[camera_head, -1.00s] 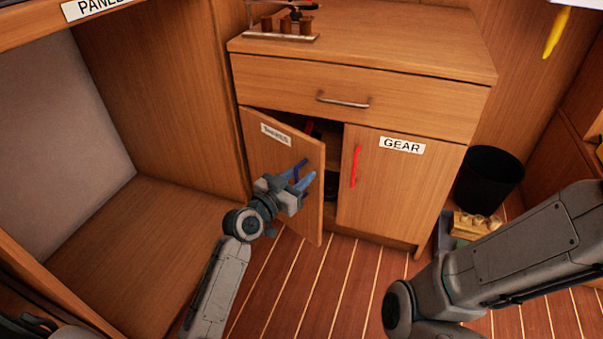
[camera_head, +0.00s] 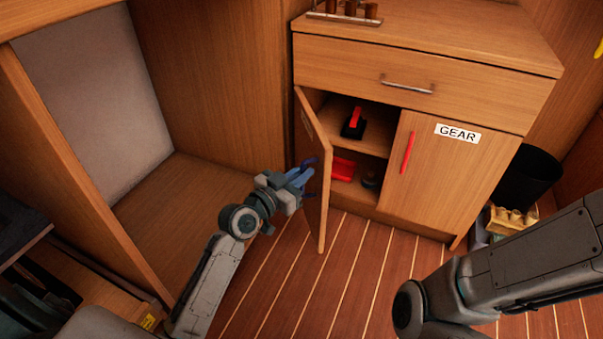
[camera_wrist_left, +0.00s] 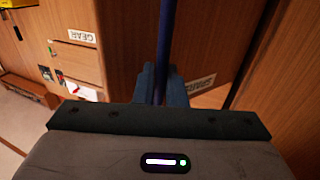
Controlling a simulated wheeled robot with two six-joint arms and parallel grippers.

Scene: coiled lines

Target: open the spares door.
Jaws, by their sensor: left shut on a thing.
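The spares door (camera_head: 318,135) stands well open in the head view, swung out to the left and seen nearly edge-on. Its upright blue handle (camera_wrist_left: 166,45) runs between my left fingers in the left wrist view. The SPARES label (camera_wrist_left: 200,84) lies just right of the fingers there. My left gripper (camera_head: 302,177) is shut on the handle at the door's outer face. The fingers hide part of the handle. My right gripper is out of view; only part of my right arm shows.
Inside the open cupboard are a black-and-red item (camera_head: 354,122) on the shelf and a red item (camera_head: 343,168) below. The gear door (camera_head: 440,175) is closed. A black bin (camera_head: 528,178) and a yellowish item (camera_head: 512,219) stand right. Floor before the cupboard is clear.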

